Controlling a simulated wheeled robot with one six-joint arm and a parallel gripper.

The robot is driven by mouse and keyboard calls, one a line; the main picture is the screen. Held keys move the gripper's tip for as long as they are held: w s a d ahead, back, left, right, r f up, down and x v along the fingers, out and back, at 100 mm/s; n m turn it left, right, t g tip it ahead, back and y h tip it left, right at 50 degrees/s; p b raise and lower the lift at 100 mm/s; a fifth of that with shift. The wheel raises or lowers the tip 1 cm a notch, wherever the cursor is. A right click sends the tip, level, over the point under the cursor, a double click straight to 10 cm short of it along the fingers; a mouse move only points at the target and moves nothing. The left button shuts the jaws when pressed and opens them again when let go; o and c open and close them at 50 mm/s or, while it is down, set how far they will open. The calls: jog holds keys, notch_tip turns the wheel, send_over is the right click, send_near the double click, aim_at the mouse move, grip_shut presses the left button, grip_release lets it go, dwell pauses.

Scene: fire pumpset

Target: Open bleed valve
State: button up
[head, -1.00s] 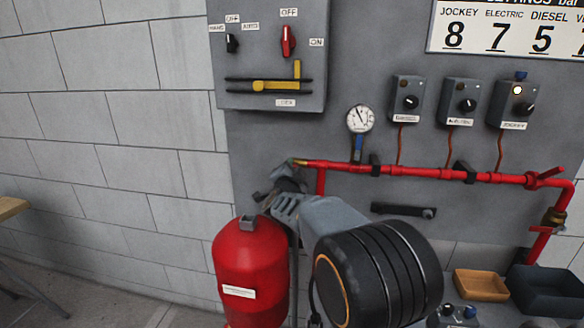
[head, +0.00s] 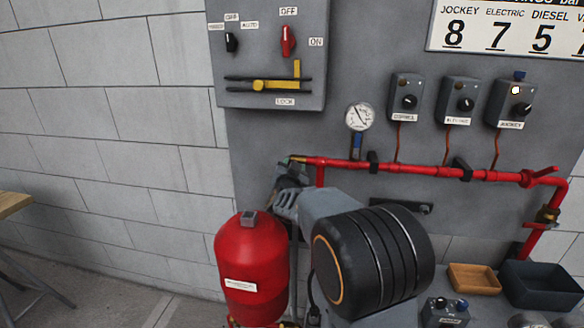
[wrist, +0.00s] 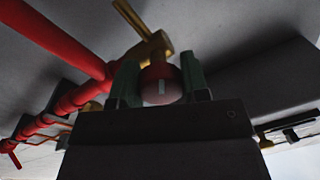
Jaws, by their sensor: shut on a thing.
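The bleed valve's round red knob (wrist: 159,85) with a pale mark shows in the wrist view. It sits below a brass fitting (wrist: 150,48) on the red pipe. My gripper (wrist: 161,88) is shut on the knob, with one green-grey finger on each side. In the head view my gripper (head: 288,174) is at the left end of the horizontal red pipe (head: 420,172). There my gripper hides the knob, and only a brass tip (head: 297,159) shows above it.
A red tank (head: 250,262) stands close below my gripper. A pressure gauge (head: 360,117) is mounted above the pipe, and several control boxes (head: 462,100) are to its right. A brown tray (head: 474,278) and a dark tray (head: 540,285) lie at lower right.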

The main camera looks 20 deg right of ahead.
jog(key=shift+r, duration=0.3)
jog(key=o, duration=0.7)
jog(key=shift+w+a+f, duration=0.1)
jog(key=shift+o, duration=1)
jog(key=shift+f, duration=0.1)
jog(key=v, duration=1.3)
jog(key=shift+s+a+b, duration=0.15)
jog(key=shift+s+b, duration=0.2)
jog(key=shift+b, duration=0.1)
jog(key=shift+a, duration=0.1)
